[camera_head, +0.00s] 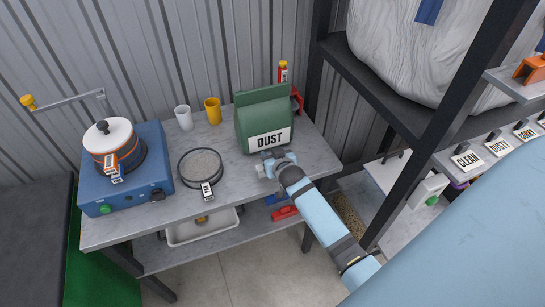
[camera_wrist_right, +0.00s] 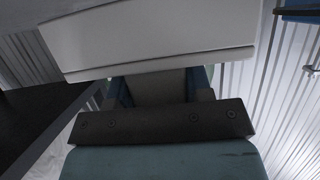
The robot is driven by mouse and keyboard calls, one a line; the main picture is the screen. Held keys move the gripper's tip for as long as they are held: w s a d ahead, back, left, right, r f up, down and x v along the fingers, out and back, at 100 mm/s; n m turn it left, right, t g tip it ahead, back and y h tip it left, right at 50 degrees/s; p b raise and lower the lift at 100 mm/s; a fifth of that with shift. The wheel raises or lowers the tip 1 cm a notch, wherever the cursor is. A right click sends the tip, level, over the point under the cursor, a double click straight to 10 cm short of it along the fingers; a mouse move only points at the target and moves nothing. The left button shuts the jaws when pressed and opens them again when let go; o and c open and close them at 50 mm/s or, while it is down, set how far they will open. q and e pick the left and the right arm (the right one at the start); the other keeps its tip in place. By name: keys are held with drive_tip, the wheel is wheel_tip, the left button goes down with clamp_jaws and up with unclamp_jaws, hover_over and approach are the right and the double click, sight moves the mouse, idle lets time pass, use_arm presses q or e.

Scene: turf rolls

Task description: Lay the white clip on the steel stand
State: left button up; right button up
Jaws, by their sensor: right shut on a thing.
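My right gripper (camera_head: 268,162) is low in front of the green DUST bag (camera_head: 262,119), over the right part of the grey bench top. It is shut on a small whitish piece, which looks like the white clip (camera_head: 261,171). In the right wrist view the white clip (camera_wrist_right: 150,40) appears as a broad pale block across the fingers. The grey bench with dark legs (camera_head: 240,190) looks like the steel stand, though I cannot be sure. Whether the clip touches its top is hidden. My left gripper is out of view.
A blue machine with a white-lidded pot (camera_head: 115,138) stands at the left. A round sieve (camera_head: 200,167), a white cup (camera_head: 184,117) and a yellow cup (camera_head: 212,111) stand between it and the bag. A dark shelf rack (camera_head: 420,140) rises at the right. Bench top between sieve and gripper is clear.

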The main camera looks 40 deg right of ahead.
drive_tip(key=shift+f, duration=0.55)
drive_tip(key=o, duration=1)
drive_tip(key=shift+f, duration=0.15)
drive_tip(key=b+v, duration=0.1)
drive_tip(key=v, duration=1.1)
drive_tip(key=s+a+f+n+g+y, duration=0.1)
drive_tip(key=s+a+f+n+y, duration=0.1)
drive_tip(key=s+a, duration=0.5)
drive_tip(key=s+a+f+n+g+y, duration=0.1)
drive_tip(key=s+a+f+n+y, duration=0.2)
drive_tip(key=s+a, duration=0.5)
wheel_tip(320, 180, down, 3)
drive_tip(key=shift+s+r+n+y, duration=0.2)
drive_tip(key=shift+s+n+y, duration=0.1)
drive_tip(key=shift+s+y, duration=0.35)
